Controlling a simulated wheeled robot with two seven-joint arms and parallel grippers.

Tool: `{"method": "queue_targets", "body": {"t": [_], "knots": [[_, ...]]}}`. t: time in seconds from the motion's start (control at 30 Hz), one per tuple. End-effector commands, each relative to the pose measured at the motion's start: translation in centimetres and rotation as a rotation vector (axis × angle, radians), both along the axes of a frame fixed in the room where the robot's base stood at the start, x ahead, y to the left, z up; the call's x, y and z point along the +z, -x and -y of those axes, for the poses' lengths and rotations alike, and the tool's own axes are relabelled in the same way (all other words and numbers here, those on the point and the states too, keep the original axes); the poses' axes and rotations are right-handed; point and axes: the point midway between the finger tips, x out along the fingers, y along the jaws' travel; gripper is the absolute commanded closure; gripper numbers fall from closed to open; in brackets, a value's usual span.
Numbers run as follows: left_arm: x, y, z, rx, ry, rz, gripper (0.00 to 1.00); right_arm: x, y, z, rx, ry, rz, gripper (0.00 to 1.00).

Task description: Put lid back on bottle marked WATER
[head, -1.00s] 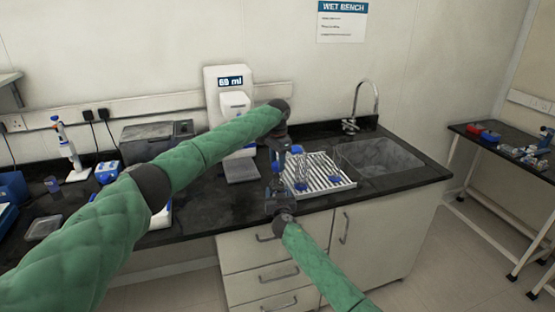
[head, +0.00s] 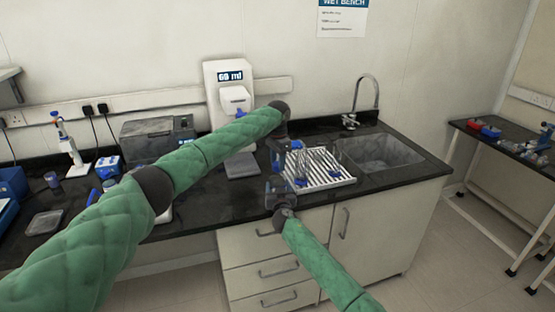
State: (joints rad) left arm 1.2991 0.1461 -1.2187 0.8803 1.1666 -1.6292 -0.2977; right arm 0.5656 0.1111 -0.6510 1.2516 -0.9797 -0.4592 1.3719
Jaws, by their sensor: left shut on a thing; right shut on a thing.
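My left gripper (head: 278,160) points down over the bench, just left of the drying rack. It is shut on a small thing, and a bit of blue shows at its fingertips. My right gripper (head: 277,186) is just below it in the picture, near the bench's front edge. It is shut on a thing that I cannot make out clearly. The two grippers are close together, with a small gap between them in the picture. I cannot read a WATER label on anything, and which held thing is bottle or lid is too small to tell.
A white dispenser (head: 222,82) with a display stands behind. A grey box (head: 150,140) and pipette stand (head: 68,150) are at left. My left arm hides part of the bench.

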Motion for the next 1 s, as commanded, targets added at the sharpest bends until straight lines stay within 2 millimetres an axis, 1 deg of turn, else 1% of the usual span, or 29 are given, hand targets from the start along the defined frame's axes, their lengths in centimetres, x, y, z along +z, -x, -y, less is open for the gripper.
{"method": "queue_targets", "body": {"t": [0.57,1.0], "knots": [[-0.13,-0.01,-0.03,0.001,0.0,0.0,0.82,-0.02,0.0,0.01,0.0,0.0,0.0,0.79],[-0.83,0.01,0.0,0.003,0.001,-0.001,0.82,-0.02,0.0,0.01,0.0,0.0,0.0,0.79]]}}
